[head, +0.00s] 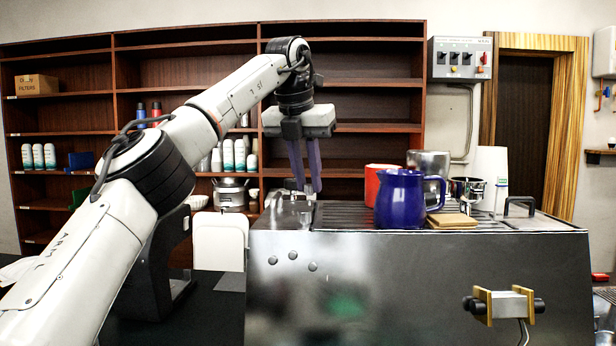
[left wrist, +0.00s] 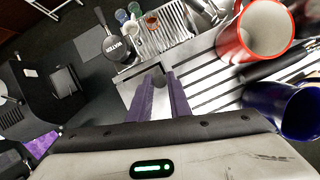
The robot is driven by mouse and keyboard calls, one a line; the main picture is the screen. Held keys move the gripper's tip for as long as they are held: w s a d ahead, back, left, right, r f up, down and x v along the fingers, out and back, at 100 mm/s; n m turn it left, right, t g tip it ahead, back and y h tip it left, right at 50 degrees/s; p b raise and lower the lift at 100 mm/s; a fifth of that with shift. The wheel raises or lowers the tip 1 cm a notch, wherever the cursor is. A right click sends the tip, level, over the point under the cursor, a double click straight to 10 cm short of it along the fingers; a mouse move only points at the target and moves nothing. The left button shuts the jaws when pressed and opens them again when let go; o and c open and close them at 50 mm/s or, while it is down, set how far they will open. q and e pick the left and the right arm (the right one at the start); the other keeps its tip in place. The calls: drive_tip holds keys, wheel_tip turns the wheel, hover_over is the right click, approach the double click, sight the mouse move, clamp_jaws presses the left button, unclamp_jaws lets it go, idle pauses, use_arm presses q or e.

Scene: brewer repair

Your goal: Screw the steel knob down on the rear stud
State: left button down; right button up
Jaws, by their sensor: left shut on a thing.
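My left gripper (head: 307,186) reaches down from above to the left end of the steel brewer's top (head: 410,270). Its two purple fingers are close together, shut on a small grey knob (left wrist: 159,81) that shows between the fingertips in the left wrist view. In the head view the knob is mostly hidden by the fingers, low at the top surface. The stud under it is hidden, so I cannot tell how far down the knob sits. My right gripper is in neither view.
A blue pitcher (head: 399,200) and a red mug (head: 373,178) stand on the slatted top right of my gripper. Shelves (head: 190,60) stand behind.

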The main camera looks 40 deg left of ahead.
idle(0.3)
use_arm(q)
drive_tip(key=n+y, duration=0.1)
drive_tip(key=n, duration=0.2)
drive_tip(key=shift+d+g, duration=0.15)
drive_tip(key=shift+g, duration=0.15)
drive_tip(key=n+y, duration=0.1)
drive_tip(key=n, duration=0.1)
drive_tip(key=shift+w+n+g, duration=0.1)
drive_tip(key=shift+n+g, duration=0.2)
drive_tip(key=shift+n, duration=0.1)
drive_tip(key=shift+f, duration=0.2)
drive_tip(key=shift+f+b, duration=0.4)
drive_tip(key=shift+f, duration=0.45)
idle(2.2)
